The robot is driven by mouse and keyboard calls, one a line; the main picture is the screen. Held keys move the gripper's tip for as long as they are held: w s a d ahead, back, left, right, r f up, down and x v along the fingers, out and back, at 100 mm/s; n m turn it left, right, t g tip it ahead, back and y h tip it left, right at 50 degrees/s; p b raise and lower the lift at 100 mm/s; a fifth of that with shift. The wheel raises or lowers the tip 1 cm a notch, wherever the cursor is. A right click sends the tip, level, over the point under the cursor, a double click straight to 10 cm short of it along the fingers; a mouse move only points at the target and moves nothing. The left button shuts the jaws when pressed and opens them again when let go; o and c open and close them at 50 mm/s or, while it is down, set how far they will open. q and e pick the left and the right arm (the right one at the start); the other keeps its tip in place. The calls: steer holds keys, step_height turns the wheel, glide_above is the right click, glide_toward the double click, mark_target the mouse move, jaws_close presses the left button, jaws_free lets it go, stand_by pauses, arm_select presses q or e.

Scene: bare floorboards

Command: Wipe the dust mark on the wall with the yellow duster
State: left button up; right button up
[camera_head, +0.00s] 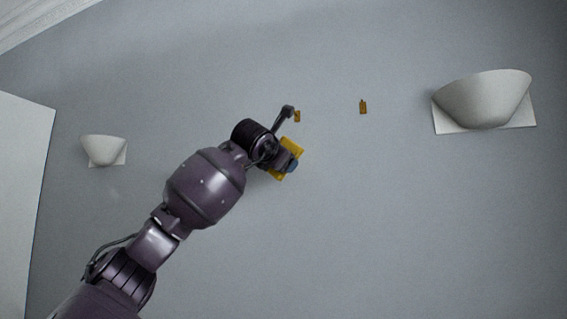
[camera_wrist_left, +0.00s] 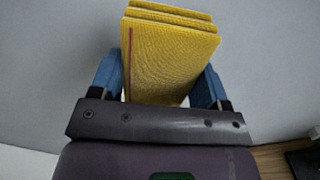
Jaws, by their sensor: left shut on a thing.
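My left gripper (camera_head: 285,160) is raised in front of the grey wall and shut on the yellow duster (camera_head: 292,146). In the left wrist view, the duster (camera_wrist_left: 170,55) is a thick block of stacked layers between the two blue fingers of the gripper (camera_wrist_left: 160,85). Two small brown-orange marks show on the wall: one mark (camera_head: 297,116) just above the duster, close to my wrist, and another mark (camera_head: 363,107) further right. I cannot tell whether the duster touches the wall. My right gripper is not in view.
A large white wall lamp (camera_head: 482,98) is at the upper right and a smaller one (camera_head: 103,150) at the left. A white panel (camera_head: 20,190) stands at the left edge. Floorboards (camera_wrist_left: 272,158) show in the left wrist view. The wall between the lamps is mostly bare.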

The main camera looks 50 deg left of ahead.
arm_select(q)
steer(key=shift+s, duration=0.2)
steer(key=shift+b+v, duration=0.4)
steer(key=shift+v, duration=1)
